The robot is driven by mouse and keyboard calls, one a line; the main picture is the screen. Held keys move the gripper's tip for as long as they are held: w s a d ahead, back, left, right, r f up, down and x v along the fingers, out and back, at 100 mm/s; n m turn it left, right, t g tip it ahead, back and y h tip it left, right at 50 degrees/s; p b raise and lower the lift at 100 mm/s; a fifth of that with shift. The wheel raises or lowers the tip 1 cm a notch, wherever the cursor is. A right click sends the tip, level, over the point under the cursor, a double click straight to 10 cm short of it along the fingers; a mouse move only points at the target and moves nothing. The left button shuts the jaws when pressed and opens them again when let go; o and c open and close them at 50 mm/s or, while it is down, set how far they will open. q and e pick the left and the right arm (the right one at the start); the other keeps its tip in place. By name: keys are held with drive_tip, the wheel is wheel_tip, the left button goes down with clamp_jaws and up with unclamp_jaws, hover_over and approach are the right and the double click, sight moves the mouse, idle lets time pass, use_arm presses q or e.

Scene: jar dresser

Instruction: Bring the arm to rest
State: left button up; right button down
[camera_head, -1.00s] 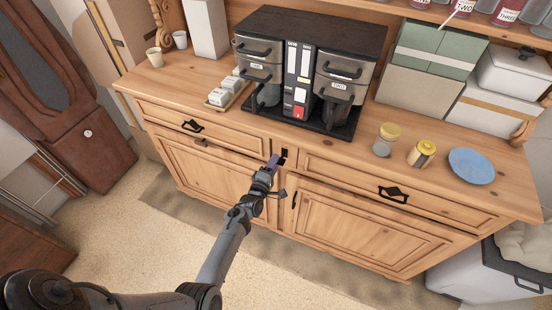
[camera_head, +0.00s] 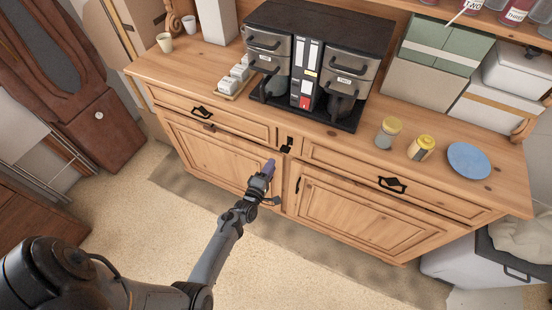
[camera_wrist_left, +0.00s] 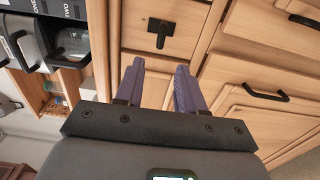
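My left gripper (camera_head: 269,167) is in front of the wooden dresser (camera_head: 230,165), just below the small black latch (camera_head: 287,146) between the two drawers. In the left wrist view the two purple fingers (camera_wrist_left: 157,85) are spread apart with nothing between them. The latch (camera_wrist_left: 161,28) shows beyond the fingertips, apart from them. The dresser's drawers and doors look closed. My right gripper does not show in either view.
On the dresser top stand a black double coffee machine (camera_head: 318,70), a jar with a yellow lid (camera_head: 388,132), a yellow-and-black container (camera_head: 421,148) and a blue plate (camera_head: 469,160). Bare floor (camera_head: 270,270) lies in front of the dresser.

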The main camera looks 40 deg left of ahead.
use_arm(q)
drive_tip(key=s+f+m, duration=0.1)
drive_tip(key=s+f, duration=0.3)
drive_tip(key=s, duration=0.1)
drive_tip(key=s+d+r+m+g+h, duration=0.35)
drive_tip(key=s+d+r+m, duration=0.2)
drive_tip(key=d+m, duration=0.25)
drive_tip(key=s+d+r+m+g+h, duration=0.3)
drive_tip(key=s+d+r+m+g, duration=0.15)
drive_tip(key=s+d+m, duration=0.2)
drive_tip(key=s+d+r+m+g+y, duration=0.1)
drive_tip(key=s+d+r+m+g, duration=0.2)
drive_tip(key=s+r+m+g, duration=0.45)
wheel_tip(320, 180, up, 14)
drive_tip(key=s+t+p, duration=0.2)
drive_tip(key=p, duration=1.3)
drive_tip(key=shift+a+f+m, duration=0.2)
drive_tip(key=shift+a+m, duration=0.05)
drive_tip(key=shift+m, duration=0.05)
drive_tip(key=shift+s, duration=0.1)
